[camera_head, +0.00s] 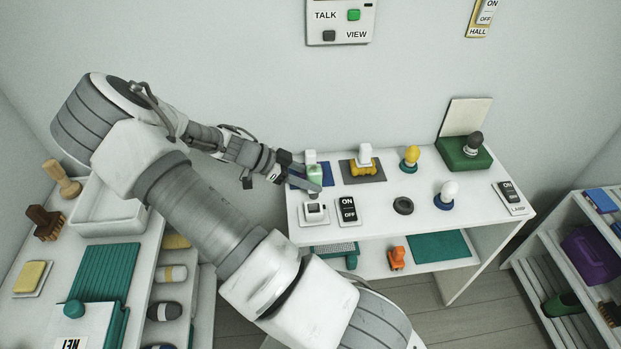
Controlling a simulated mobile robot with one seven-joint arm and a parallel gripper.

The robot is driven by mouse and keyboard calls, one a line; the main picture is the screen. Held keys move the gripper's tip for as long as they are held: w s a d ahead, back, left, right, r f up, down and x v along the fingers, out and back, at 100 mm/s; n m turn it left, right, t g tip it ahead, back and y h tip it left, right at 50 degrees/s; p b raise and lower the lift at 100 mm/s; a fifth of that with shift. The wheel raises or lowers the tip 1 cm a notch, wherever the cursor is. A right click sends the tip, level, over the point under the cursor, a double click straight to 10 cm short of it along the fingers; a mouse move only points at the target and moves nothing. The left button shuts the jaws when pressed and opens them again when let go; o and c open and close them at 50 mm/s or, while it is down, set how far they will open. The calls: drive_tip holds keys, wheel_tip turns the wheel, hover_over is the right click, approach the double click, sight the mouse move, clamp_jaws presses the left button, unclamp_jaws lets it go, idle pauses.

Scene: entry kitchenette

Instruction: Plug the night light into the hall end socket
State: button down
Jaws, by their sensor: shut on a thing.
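A small plug-like piece with a white top and a green body (315,173), which looks like the night light, is at the left end of the white table. My gripper (307,180) reaches in from the left and is shut on it, over or just above a blue mat (296,183). The fingers partly hide the piece, and I cannot tell whether it touches the mat. A white socket-like block (315,221) with a dark centre sits just in front of the gripper. An ON/OFF switch (347,211) is beside it. No label reading "hall end" shows on the block.
A yellow and white piece (364,167) sits on a dark mat right of the gripper. Bulbs (410,157), a black ring (403,205) and a green box (463,154) stand farther right. A counter with a white tray (108,216) is at left.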

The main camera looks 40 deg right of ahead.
drive_tip(key=shift+f+b, duration=1.35)
drive_tip(key=shift+f, duration=0.55)
drive_tip(key=shift+b, duration=0.7)
drive_tip(key=shift+f+b, duration=1.85)
drive_tip(key=shift+f, duration=0.2)
drive_tip(key=shift+c, duration=1.5)
unclamp_jaws()
drive_tip(key=v, duration=1.7)
drive_tip(key=shift+a+r+p, duration=0.2)
drive_tip(key=shift+p, duration=0.15)
